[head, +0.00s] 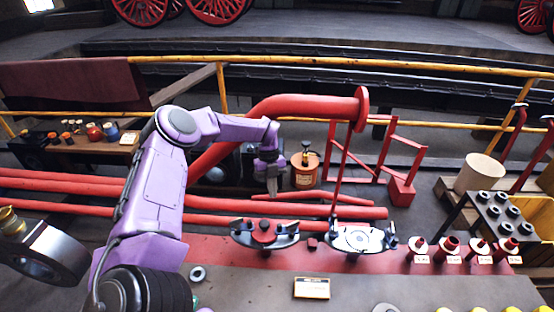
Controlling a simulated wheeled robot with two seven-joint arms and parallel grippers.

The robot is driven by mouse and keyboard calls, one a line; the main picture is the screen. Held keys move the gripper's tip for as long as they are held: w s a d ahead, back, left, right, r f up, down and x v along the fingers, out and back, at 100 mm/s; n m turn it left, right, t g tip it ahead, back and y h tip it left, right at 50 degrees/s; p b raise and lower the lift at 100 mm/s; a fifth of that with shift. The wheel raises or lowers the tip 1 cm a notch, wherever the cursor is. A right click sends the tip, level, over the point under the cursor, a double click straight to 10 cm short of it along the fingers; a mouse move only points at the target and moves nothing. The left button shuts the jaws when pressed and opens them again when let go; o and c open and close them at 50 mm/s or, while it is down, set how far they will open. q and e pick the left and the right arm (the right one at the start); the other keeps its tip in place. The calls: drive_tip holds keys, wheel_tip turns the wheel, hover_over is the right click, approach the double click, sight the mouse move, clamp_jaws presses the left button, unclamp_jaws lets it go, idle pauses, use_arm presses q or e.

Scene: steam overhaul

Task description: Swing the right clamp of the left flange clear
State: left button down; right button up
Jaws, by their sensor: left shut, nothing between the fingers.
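The left flange (264,241) sits at the back of the red bench top, with a red piece at its middle. Its right clamp (290,227) is a small dark part on the right side of the rim; at this size I cannot tell how far it is swung. A matching left clamp (238,224) is on the opposite side. My left gripper (272,193) points down above and behind the flange, shut and empty, apart from the clamp. My right gripper is out of view.
The right flange (357,239), with a pale face, stands beside the left one. Red pipes (330,210) run behind both. Several labelled red fittings (452,246) stand at right. A small yellow-and-white box (312,288) lies in front; the grey bench around it is mostly clear.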

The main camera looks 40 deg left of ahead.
use_arm(q)
drive_tip(key=s+d+f+p, duration=0.2)
drive_tip(key=d+f, duration=0.1)
drive_tip(key=s+d+f+p, duration=0.1)
drive_tip(key=d, duration=0.1)
drive_tip(key=shift+f, duration=0.45)
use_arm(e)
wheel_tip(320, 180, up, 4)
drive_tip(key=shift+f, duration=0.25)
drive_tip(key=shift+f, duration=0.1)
use_arm(q)
drive_tip(key=shift+s+d, duration=0.1)
drive_tip(key=shift+s+n+b, duration=0.1)
drive_tip(key=shift+n+b, duration=0.2)
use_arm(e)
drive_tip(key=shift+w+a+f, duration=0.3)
